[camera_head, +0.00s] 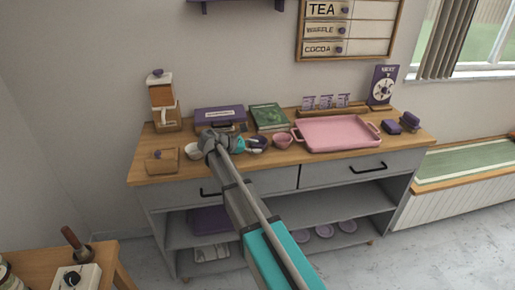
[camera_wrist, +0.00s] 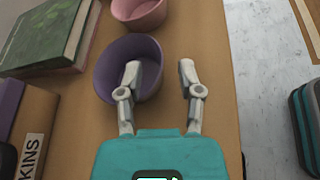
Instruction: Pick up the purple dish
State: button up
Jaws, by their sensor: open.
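The purple dish (camera_wrist: 108,68) is a round, empty-looking bowl standing upright on the wooden counter in the wrist view. My gripper (camera_wrist: 160,72) is open. Its left finger lies over the dish's interior in the picture, and its right finger is over bare counter to the right of the dish. The dish's right rim shows between the two fingers; I cannot tell how far above or below the rim the tips are. In the head view my gripper (camera_head: 256,148) is at the dish, which is small and mostly hidden by it.
A pink bowl (camera_wrist: 140,12) stands just beyond the dish. A green book (camera_wrist: 50,38) and a napkin box (camera_wrist: 36,125) lie to the left. A pink tray (camera_head: 340,151) is farther right, and a pale bowl (camera_head: 193,152) is left of my arm. The counter's edge is right of my gripper in the wrist view.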

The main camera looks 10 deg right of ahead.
jog(key=shift+x, duration=0.8)
grip_shut()
